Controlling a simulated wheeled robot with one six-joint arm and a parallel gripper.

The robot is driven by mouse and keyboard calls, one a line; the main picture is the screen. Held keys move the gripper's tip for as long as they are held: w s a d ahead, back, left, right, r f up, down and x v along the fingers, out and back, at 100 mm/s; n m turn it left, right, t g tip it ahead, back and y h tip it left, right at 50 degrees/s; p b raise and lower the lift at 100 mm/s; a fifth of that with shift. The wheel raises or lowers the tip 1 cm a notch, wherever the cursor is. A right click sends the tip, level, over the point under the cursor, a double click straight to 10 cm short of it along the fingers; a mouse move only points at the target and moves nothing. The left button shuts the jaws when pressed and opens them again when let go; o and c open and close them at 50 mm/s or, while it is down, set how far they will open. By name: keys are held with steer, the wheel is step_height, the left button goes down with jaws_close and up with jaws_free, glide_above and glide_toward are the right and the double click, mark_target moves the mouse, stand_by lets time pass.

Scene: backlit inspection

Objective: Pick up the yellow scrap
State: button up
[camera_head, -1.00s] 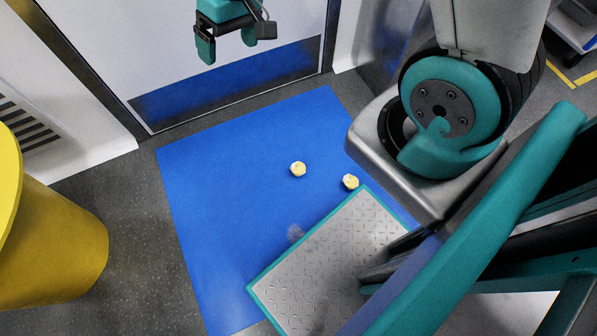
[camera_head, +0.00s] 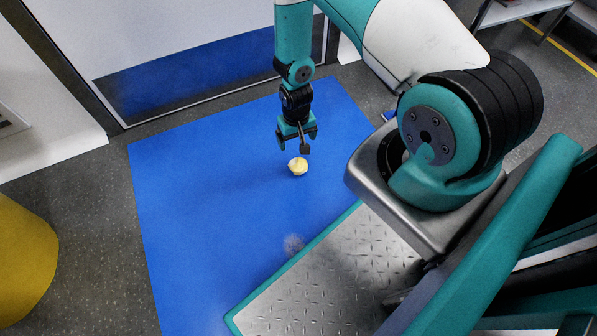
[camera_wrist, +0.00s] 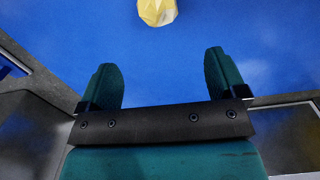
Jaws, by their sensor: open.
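A small crumpled yellow scrap (camera_head: 298,167) lies on the blue floor mat (camera_head: 220,200), below and just in front of my gripper in the head view. It also shows in the wrist view, where the scrap (camera_wrist: 157,11) is cut by the top edge, beyond the fingertips. My gripper (camera_head: 297,138) points down above the mat, open and empty. In the wrist view both fingers of the gripper (camera_wrist: 160,68) stand apart with only blue mat between them. The gripper is not touching the scrap.
A large yellow container (camera_head: 22,260) stands on the grey floor at the left. A white door with a blue lower panel (camera_head: 180,85) closes off the back. The mat left of the scrap is clear. My own base and platform cover the right side.

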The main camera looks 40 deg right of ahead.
mark_target(297, 160)
step_height(297, 160, down, 11)
steer(key=b, duration=0.5)
steer(key=shift+r+b, duration=0.2)
steer(key=shift+b, duration=0.15)
step_height(297, 160, down, 5)
steer(key=b, duration=0.4)
steer(key=shift+d+f+b, duration=0.15)
steer(key=shift+b, duration=0.15)
steer(key=c, duration=1)
